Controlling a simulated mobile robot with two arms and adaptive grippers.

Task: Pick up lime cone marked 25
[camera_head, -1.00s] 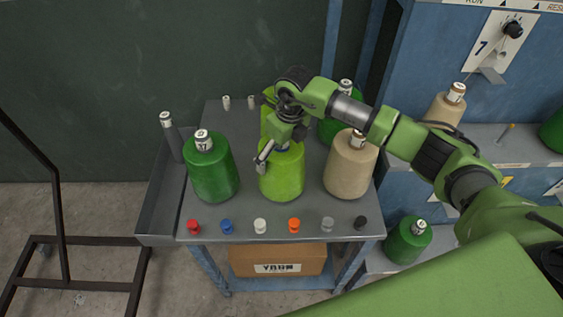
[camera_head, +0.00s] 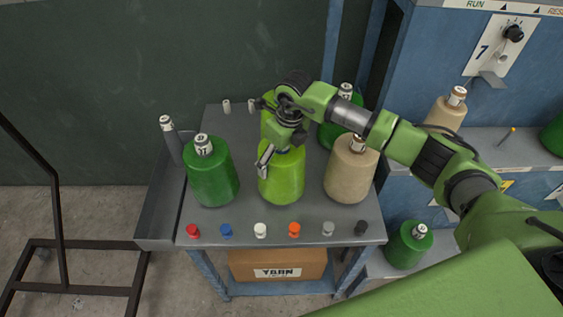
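A lime cone (camera_head: 281,185) stands upright in the front middle of the grey table, between a dark green cone (camera_head: 212,180) and a beige cone (camera_head: 350,175). A second lime cone (camera_head: 268,122) stands behind it, partly hidden by my arm. My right gripper (camera_head: 268,158) comes in from the right and points down at the top of the front lime cone. A silver finger shows at the cone's upper left side. The gripper hides the cone's top and any number there, and whether its fingers touch the cone is unclear. My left gripper is out of view.
Several small coloured pegs (camera_head: 261,230) line the table's front edge. Another green cone (camera_head: 340,128) stands behind the beige one. A grey tray (camera_head: 158,210) is at the left edge. A yarn box (camera_head: 278,263) sits below. Blue machines (camera_head: 445,60) stand at right.

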